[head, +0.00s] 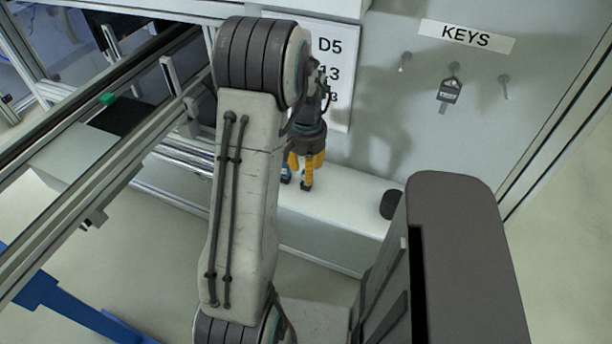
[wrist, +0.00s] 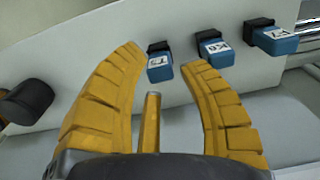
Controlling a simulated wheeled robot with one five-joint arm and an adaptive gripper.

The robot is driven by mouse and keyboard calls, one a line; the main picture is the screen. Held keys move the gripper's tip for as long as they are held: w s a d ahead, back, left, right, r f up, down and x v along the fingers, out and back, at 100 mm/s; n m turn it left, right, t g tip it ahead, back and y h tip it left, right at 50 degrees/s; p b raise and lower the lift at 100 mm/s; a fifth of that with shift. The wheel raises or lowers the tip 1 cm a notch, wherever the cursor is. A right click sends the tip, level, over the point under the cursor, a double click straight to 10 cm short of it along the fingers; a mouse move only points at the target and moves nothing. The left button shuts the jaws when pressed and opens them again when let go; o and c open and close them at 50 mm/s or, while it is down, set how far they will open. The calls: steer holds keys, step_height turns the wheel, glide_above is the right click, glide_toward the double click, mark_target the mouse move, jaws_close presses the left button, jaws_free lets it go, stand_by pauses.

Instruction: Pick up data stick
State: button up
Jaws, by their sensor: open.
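Three blue data sticks with black ends and white labels are in a row at the white ledge's back wall in the wrist view: one in the middle (wrist: 160,66), a second to its right (wrist: 214,50), and a third farther right (wrist: 274,39). The labels are too small or turned to read surely. My gripper (wrist: 163,58) has yellow fingers, spread open and empty. The middle stick shows between its fingertips, apparently untouched. In the head view my gripper (head: 306,170) points down over the ledge, with a bit of blue stick (head: 286,174) beside it; the others are hidden.
The white ledge (head: 345,208) runs along the wall. A black round object (head: 391,204) stands on its right part, also left in the wrist view (wrist: 27,101). A key (head: 449,91) hangs under a KEYS sign (head: 467,36). A metal-framed conveyor (head: 110,165) is at left.

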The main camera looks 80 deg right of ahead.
steer(key=shift+f, duration=1)
steer(key=shift+c, duration=0.3)
steer(key=c, duration=0.6)
